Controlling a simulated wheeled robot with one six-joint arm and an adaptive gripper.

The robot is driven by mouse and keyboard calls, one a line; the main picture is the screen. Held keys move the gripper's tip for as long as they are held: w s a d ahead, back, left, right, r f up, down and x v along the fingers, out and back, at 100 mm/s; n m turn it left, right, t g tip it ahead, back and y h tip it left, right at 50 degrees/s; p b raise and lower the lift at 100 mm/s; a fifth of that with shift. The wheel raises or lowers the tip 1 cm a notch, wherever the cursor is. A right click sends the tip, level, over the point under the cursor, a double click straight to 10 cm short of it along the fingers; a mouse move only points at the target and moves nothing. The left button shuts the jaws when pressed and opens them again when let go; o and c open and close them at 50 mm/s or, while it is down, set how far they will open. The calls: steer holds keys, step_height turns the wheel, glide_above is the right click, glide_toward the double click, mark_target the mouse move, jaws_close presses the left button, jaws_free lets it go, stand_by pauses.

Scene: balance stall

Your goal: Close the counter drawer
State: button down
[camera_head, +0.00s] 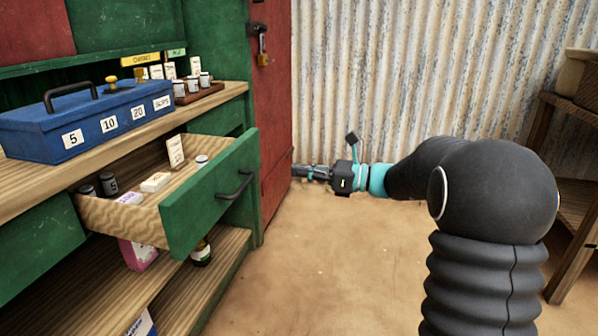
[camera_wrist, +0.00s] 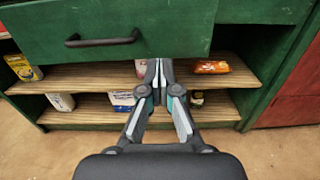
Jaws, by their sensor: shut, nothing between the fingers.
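The counter drawer (camera_head: 208,194) is green-fronted with wooden sides and stands pulled out from the counter, with small boxes, bottles and dark canisters inside. Its dark handle (camera_head: 235,186) is on the front face. In the wrist view the drawer front (camera_wrist: 170,30) fills the upper part, with the handle (camera_wrist: 102,39) left of centre. My gripper (camera_head: 297,171) is to the right of the drawer front, apart from the handle in the head view. In the wrist view my gripper (camera_wrist: 158,66) has its fingertips together and empty, just below the drawer front's lower edge.
A blue cash box (camera_head: 90,118) and a tray of small jars (camera_head: 198,92) stand on the counter top. Shelves (camera_wrist: 85,76) with boxes and bottles lie below the drawer. A red door (camera_head: 272,110) stands beyond it. A wooden rack (camera_head: 575,200) is at right. The floor between is clear.

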mark_target(247, 164)
steer(key=x, duration=1.1)
steer(key=shift+a, duration=0.1)
